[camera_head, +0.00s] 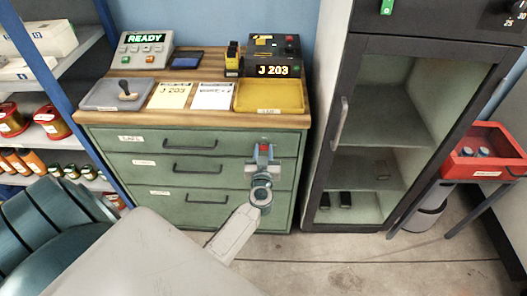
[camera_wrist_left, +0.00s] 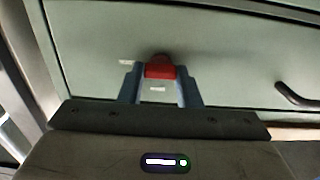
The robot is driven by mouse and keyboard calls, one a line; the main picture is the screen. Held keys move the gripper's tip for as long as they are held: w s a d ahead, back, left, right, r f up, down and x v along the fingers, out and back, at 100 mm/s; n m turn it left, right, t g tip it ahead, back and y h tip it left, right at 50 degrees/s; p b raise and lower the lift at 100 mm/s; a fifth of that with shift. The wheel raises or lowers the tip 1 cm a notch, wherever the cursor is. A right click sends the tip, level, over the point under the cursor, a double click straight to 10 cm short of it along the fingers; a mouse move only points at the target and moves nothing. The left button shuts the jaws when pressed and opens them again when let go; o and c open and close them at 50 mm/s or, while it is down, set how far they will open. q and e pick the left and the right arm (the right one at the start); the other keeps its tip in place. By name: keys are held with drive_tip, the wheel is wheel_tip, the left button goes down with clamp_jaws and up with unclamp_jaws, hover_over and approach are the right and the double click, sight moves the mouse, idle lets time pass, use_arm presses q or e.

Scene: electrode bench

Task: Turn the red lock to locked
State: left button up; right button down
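The red lock (camera_head: 264,147) is a small red knob on the right part of the green cabinet's top drawer front (camera_head: 222,143). My left gripper (camera_head: 263,157) is at the drawer front, with its fingertips at the lock. In the left wrist view the red lock (camera_wrist_left: 160,70) fills the gap between the two blue-grey fingers (camera_wrist_left: 161,84), one on each side. The gripper looks shut on it. The fingers partly hide the lock, and its turn marks cannot be read. My right gripper is not in view.
The drawers have dark handles (camera_head: 190,143); one shows close by in the wrist view (camera_wrist_left: 298,98). The bench top holds a READY console (camera_head: 143,50), a yellow tray (camera_head: 270,96) and a grey tray (camera_head: 101,95). A glass-door cabinet (camera_head: 346,60) stands right, shelves left.

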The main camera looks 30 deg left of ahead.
use_arm(q)
clamp_jaws()
drive_tip(key=shift+r+n+p, duration=0.1)
drive_tip(key=shift+n+p, duration=0.3)
drive_tip(key=shift+p, duration=0.1)
drive_tip(key=shift+n, duration=0.3)
drive_tip(key=o, duration=1)
unclamp_jaws()
drive_tip(key=v, duration=1)
drive_tip(key=shift+s+d, duration=0.3)
drive_tip(key=shift+f, duration=0.25)
